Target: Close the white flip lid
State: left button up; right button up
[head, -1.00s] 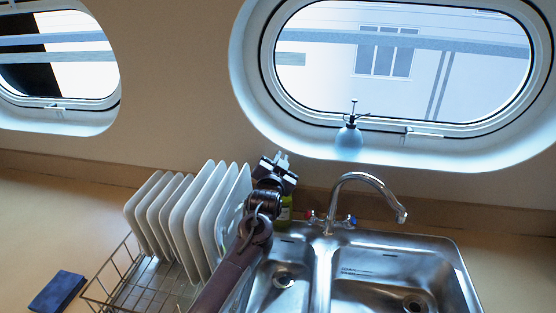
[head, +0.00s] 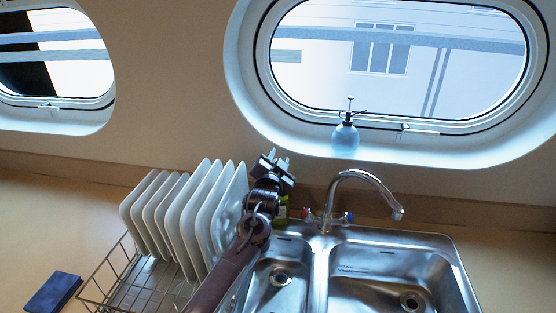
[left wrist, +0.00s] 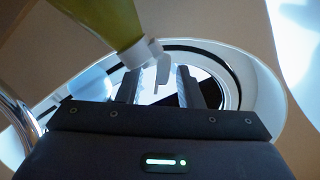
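A green bottle (left wrist: 105,22) with a white cap (left wrist: 140,52) shows tilted at the top of the left wrist view. Its white flip lid (left wrist: 163,70) sticks out from the cap at an angle and looks open. My left gripper (left wrist: 160,88) is open, and the lid shows in the gap between its two fingers; I cannot tell whether they touch. In the head view my left gripper (head: 275,158) is above and in front of the green bottle (head: 283,212), hiding its cap and lid. My right gripper is not in view.
A wire dish rack (head: 100,280) with several white plates (head: 180,220) stands left of my arm. A double sink (head: 375,270) and curved faucet (head: 365,178) are on the right. A spray bottle (head: 345,138) sits on the porthole ledge. A blue sponge (head: 53,292) lies at far left.

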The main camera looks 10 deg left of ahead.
pick_arm(q)
jog(key=shift+s+r, duration=0.1)
jog(key=shift+r, duration=0.05)
